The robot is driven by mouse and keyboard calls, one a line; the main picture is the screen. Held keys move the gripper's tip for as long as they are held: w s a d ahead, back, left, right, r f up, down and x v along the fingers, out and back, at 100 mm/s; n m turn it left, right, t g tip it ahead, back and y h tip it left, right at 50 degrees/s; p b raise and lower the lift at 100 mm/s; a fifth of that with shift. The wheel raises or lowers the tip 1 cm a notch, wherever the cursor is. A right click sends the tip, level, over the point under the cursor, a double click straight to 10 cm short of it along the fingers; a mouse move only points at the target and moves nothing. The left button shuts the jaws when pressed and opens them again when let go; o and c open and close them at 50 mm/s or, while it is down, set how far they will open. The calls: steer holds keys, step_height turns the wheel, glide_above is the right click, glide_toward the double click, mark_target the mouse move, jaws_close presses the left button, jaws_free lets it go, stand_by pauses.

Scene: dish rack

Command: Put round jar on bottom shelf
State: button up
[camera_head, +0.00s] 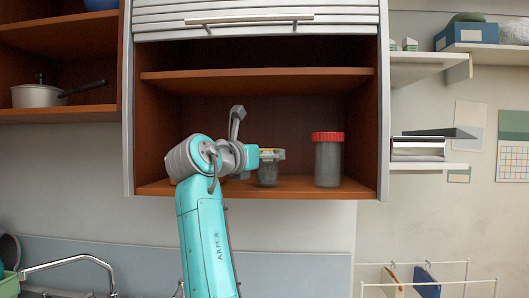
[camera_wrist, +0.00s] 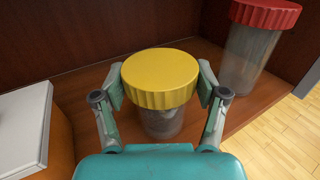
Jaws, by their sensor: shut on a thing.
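The round jar (camera_head: 267,174) has a yellow lid and a clear, greyish body. It is at the bottom shelf (camera_head: 300,187) of the open cabinet, upright. In the wrist view the jar's yellow lid (camera_wrist: 160,77) is between my two fingers. My gripper (camera_head: 268,155) is shut on the jar, one finger on each side near the lid. In the wrist view my gripper (camera_wrist: 161,88) hides part of the jar's lower body. I cannot tell whether the jar's base touches the shelf.
A taller jar with a red lid (camera_head: 328,160) stands to the right on the bottom shelf; it also shows in the wrist view (camera_wrist: 247,55). A white-topped box (camera_wrist: 25,130) is at the left in the wrist view. The middle shelf (camera_head: 260,78) above is empty. The rolled shutter (camera_head: 250,20) is up.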

steer(key=shift+f, duration=0.2)
stand_by(0.6)
steer(key=o, duration=1.4)
steer(key=shift+o, duration=0.2)
steer(key=shift+f, duration=0.1)
steer(key=v, duration=1.2)
jaws_close()
